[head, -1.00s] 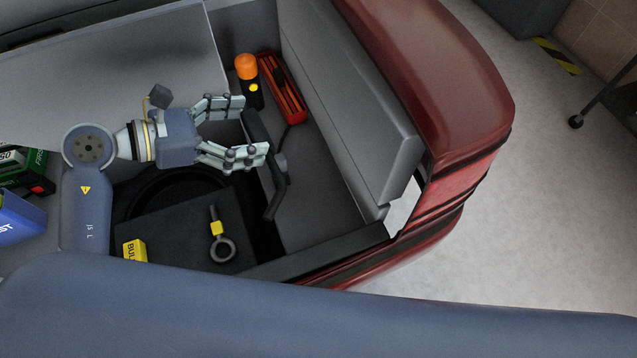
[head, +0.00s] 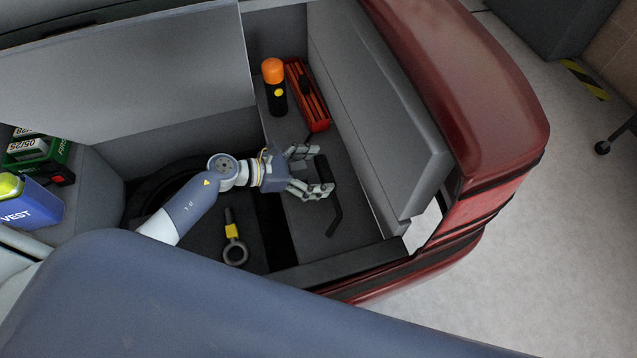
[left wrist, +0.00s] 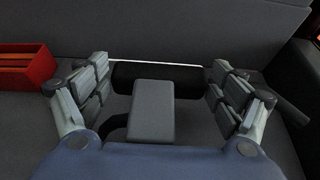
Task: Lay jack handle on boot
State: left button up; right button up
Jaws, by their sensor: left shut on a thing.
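The black, bent jack handle (head: 334,208) is in my left gripper (head: 316,172), over the grey boot floor (head: 352,222) beside the rear wall. Its long part points down the picture and its lower end bends away. In the left wrist view the handle (left wrist: 185,76) lies crosswise between the fingers of the left gripper (left wrist: 160,92), which are shut on it. The handle is low, close to the boot floor; I cannot tell whether it touches. My right gripper is not in view.
An orange-topped torch (head: 275,88) and a red tray (head: 308,95) stand behind the handle. A towing eye (head: 235,250) lies in the dark well at left. A vest pack (head: 32,203) and first-aid box (head: 38,158) stand far left. Floor below the handle is clear.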

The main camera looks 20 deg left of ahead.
aim_at(307, 182)
pick_arm(q)
notch_tip(307, 182, down, 4)
jog(key=shift+f+b, duration=0.25)
jog(key=shift+b, duration=0.1)
jog(key=shift+f, duration=0.25)
jog(key=o, duration=1.5)
jog(key=shift+c, duration=0.2)
